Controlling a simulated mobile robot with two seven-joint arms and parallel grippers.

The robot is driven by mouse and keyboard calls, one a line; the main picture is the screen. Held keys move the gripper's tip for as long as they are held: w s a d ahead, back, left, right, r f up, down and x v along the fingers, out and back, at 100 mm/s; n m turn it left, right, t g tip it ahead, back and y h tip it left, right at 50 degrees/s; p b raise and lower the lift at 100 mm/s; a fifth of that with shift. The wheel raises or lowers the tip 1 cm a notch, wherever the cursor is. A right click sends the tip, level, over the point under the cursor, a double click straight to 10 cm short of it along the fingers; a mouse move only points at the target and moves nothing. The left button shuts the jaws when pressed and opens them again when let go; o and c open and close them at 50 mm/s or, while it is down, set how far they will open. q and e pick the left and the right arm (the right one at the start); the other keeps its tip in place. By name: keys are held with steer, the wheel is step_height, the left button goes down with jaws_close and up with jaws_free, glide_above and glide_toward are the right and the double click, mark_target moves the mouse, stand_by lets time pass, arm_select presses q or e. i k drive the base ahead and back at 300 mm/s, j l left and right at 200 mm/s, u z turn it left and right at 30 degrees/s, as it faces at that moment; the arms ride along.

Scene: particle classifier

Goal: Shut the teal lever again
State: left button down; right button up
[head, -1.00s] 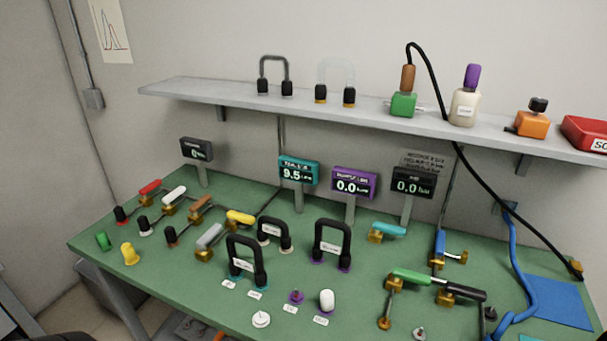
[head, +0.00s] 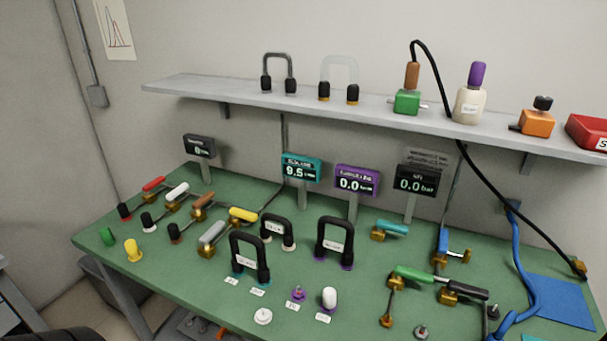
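The teal lever (head: 392,228) sits on a brass valve body (head: 377,236) at the right middle of the green bench. Its handle points to the right, roughly along the bench's length. Nothing touches it. Behind it a black display (head: 416,184) reads 0.0 bar. A teal display (head: 301,169) reads about 9.5, and a purple display (head: 357,181) reads 0.0. Neither of my grippers shows in the head view.
A green lever (head: 413,273), a black lever (head: 468,289) and a blue lever (head: 442,243) stand near the teal one. Black U-shaped pieces (head: 335,236) stand to its left. A grey shelf (head: 380,106) overhangs the back. A black hose (head: 510,207) hangs at right.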

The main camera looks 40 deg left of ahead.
mark_target(381, 225)
steer(key=z, duration=1.65)
steer(key=k+j, duration=0.1)
steer(key=k, duration=0.45)
steer(key=k+j, duration=0.1)
steer(key=k, duration=0.5)
